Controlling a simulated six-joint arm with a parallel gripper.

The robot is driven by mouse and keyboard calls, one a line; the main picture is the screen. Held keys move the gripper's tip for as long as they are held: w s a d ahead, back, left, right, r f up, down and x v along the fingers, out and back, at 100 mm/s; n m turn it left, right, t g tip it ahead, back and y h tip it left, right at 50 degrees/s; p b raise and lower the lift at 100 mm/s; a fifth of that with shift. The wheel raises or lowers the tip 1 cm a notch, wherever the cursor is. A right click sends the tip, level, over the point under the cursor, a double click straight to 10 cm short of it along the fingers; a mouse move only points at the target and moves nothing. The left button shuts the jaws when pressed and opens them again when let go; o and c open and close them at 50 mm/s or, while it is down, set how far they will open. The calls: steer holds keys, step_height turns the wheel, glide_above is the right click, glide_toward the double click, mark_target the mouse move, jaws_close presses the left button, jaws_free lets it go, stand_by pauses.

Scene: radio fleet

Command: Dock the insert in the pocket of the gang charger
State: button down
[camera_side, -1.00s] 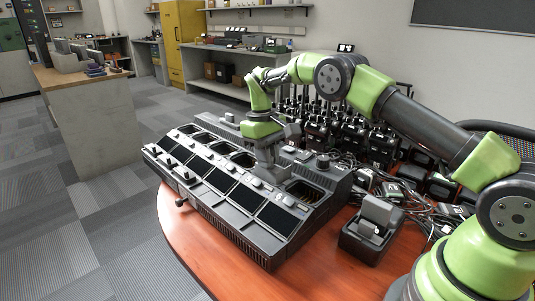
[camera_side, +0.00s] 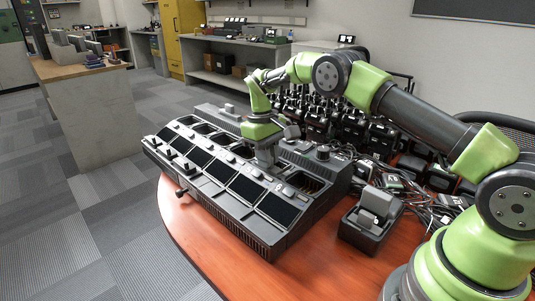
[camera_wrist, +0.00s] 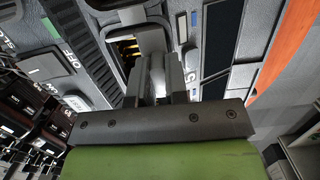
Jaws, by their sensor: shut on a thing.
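The gang charger (camera_side: 238,214) is a long dark grey unit on the table, with sloped screens along its front and a row of pockets behind them. My gripper (camera_side: 266,158) points down over this row, with its fingertips at the charger's top. In the wrist view my gripper (camera_wrist: 158,85) is shut on the insert, which is mostly hidden between the dark fingers. An open pocket with gold contacts (camera_wrist: 126,48) lies just beyond the fingers. In the side view an open pocket (camera_side: 306,185) is right of the gripper. I cannot tell whether the insert touches the charger.
A small dark desk charger (camera_side: 366,228) holding a grey block stands on the orange-brown table (camera_side: 300,268), right of the gang charger. Many black radios (camera_side: 325,125) and tangled cables (camera_side: 425,208) crowd the table behind and to the right. The front table edge is clear.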

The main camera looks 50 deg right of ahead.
steer(key=shift+f, duration=0.2)
steer(key=c, duration=1.1)
jaws_free()
steer(key=shift+a, duration=0.1)
steer(key=shift+o, duration=0.2)
steer(key=r, duration=0.4)
steer(key=w+r, duration=0.1)
steer(key=r, duration=0.1)
steer(key=shift+r, duration=0.7)
